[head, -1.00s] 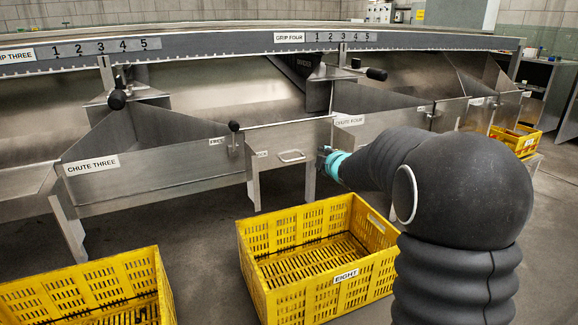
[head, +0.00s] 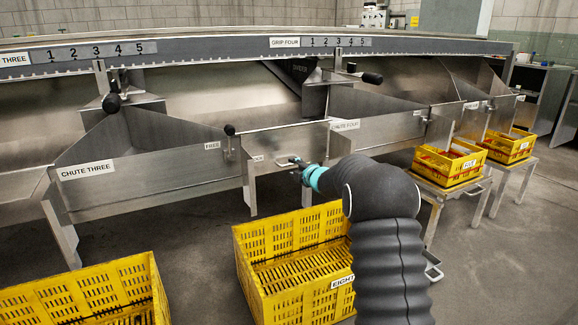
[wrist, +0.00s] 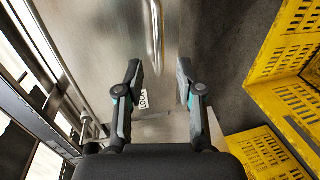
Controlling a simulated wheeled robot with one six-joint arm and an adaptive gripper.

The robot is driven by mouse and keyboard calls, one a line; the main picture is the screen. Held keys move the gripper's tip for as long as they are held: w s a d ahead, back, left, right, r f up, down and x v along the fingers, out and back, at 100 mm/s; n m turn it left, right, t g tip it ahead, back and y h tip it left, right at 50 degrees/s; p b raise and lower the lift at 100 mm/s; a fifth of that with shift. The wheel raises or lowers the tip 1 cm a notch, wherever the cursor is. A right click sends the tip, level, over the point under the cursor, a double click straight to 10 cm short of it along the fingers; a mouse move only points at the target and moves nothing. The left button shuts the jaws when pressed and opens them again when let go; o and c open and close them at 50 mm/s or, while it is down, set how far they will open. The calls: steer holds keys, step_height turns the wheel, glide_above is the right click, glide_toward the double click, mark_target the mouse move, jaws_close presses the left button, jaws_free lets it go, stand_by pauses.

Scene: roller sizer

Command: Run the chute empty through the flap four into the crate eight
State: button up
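The steel flap (head: 262,190) hangs shut at the front of the trough, below the CHUTE FOUR label (head: 345,125). Its bar handle (head: 283,163) also shows in the wrist view (wrist: 154,35). My gripper (head: 296,162) is at the right end of the handle. In the wrist view my gripper (wrist: 161,75) is open and empty, with the handle ahead of and roughly between the fingertips, not clasped. The yellow crate labelled EIGHT (head: 342,282) stands on the floor below the flap. Its visible inside looks empty; my arm hides its right part. The chute's contents are hidden.
A black-knobbed lever (head: 230,131) stands beside a FREE label (head: 212,146) left of the flap. Another yellow crate (head: 130,278) is at lower left. Two smaller crates (head: 447,182) (head: 508,158) sit on stands at right. Floor between the two large crates is clear.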

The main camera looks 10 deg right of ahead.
mark_target(289, 165)
steer(key=shift+x, duration=2.65)
jaws_close()
